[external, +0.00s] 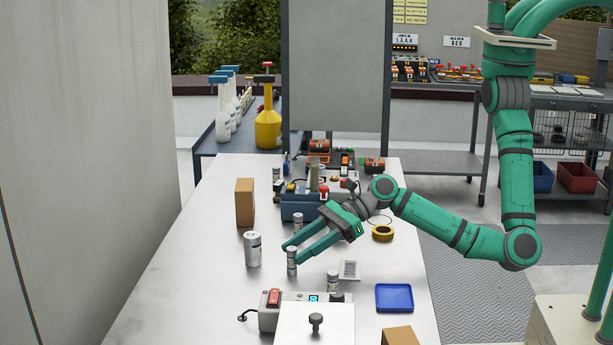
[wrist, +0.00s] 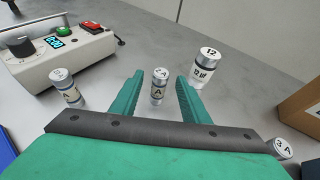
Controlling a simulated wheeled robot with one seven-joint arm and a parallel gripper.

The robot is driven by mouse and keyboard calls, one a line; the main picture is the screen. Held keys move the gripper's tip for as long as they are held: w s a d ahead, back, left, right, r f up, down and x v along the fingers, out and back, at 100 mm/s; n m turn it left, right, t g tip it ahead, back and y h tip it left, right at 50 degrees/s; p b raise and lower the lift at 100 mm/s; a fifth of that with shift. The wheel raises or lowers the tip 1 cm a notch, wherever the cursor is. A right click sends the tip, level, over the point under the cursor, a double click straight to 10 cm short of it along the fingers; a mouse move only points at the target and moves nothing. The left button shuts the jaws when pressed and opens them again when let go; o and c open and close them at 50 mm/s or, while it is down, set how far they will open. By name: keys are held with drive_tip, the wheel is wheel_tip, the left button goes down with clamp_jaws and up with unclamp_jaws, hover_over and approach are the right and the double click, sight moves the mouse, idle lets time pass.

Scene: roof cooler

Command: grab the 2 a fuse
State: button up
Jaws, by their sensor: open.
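A small silver fuse (wrist: 158,92) with a pale label stands upright between the fingers of my gripper (wrist: 160,79) in the wrist view. An "A" shows on its cap; the number is too small to read surely. My gripper is open, with visible gaps on both sides of this fuse. In the external view my gripper (external: 293,252) reaches low over the table around the same fuse (external: 292,266). Another fuse (wrist: 66,88) stands to the left, its marking unclear. A fuse marked 3 A (wrist: 284,147) is at the lower right, partly cut off.
A wider can marked 12 uF (wrist: 206,68) stands close to the right finger. A grey meter box (wrist: 58,48) with a dial and lit display is at the left.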

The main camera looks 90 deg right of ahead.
sight(292, 261)
drive_tip(key=shift+x, duration=1.3)
clamp_jaws()
